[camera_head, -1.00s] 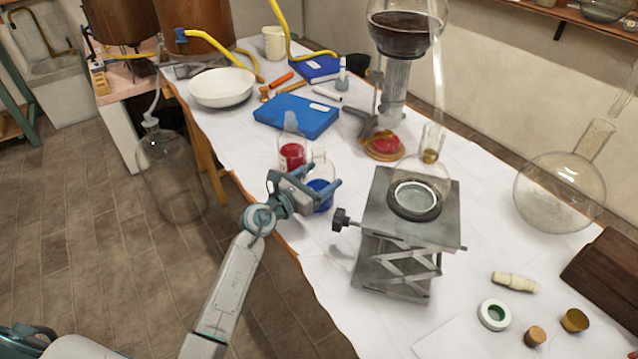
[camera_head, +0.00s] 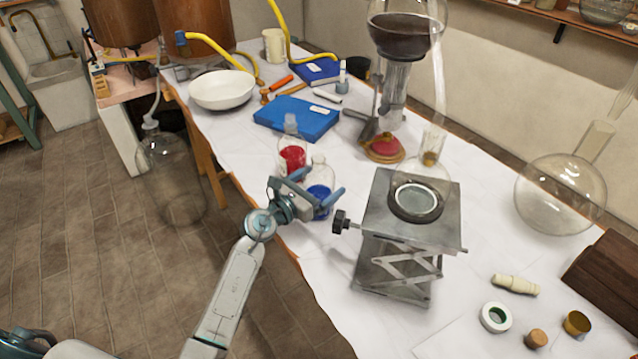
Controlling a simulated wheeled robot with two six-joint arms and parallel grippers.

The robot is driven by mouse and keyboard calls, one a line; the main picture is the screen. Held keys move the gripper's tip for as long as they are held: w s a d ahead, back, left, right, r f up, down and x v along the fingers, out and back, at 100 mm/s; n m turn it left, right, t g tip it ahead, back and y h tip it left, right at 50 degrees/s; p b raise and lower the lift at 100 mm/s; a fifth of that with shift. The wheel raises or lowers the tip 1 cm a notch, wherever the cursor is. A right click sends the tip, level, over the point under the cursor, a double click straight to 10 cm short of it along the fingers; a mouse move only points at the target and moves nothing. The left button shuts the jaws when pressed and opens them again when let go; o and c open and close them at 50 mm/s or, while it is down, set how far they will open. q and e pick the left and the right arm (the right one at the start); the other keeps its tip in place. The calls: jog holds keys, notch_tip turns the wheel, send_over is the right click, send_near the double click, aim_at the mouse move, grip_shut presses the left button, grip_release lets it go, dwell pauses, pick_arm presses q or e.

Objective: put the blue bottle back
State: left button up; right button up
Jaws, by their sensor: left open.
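The blue bottle (camera_head: 319,195), clear glass with blue liquid, stands upright on the white-covered table near its front edge. My left gripper (camera_head: 319,186) is open at this bottle, one finger on its left far side and the other at its right near side. The fingers hide part of the glass, and I cannot tell whether they touch it. A similar bottle with red liquid (camera_head: 292,158) stands just behind and to the left. My right gripper is not in view.
A metal lab jack (camera_head: 400,225) with a flask on it stands close to the right, its knob (camera_head: 341,221) pointing at the blue bottle. A blue book (camera_head: 297,118) and a white bowl (camera_head: 222,89) lie farther back. A large round flask (camera_head: 560,193) is at right.

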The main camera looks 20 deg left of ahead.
pick_arm(q)
jog(key=shift+s+a, duration=0.15)
jog(key=shift+s, duration=0.15)
jog(key=v, duration=0.3)
jog(key=shift+s+f, duration=0.1)
jog(key=shift+s, duration=0.05)
jog(key=b+v, duration=0.1)
jog(key=v, duration=0.6)
jog(key=shift+s+a, duration=0.1)
jog(key=shift+s, duration=0.05)
jog(key=shift+s+a, duration=0.1)
jog(key=shift+s, duration=0.2)
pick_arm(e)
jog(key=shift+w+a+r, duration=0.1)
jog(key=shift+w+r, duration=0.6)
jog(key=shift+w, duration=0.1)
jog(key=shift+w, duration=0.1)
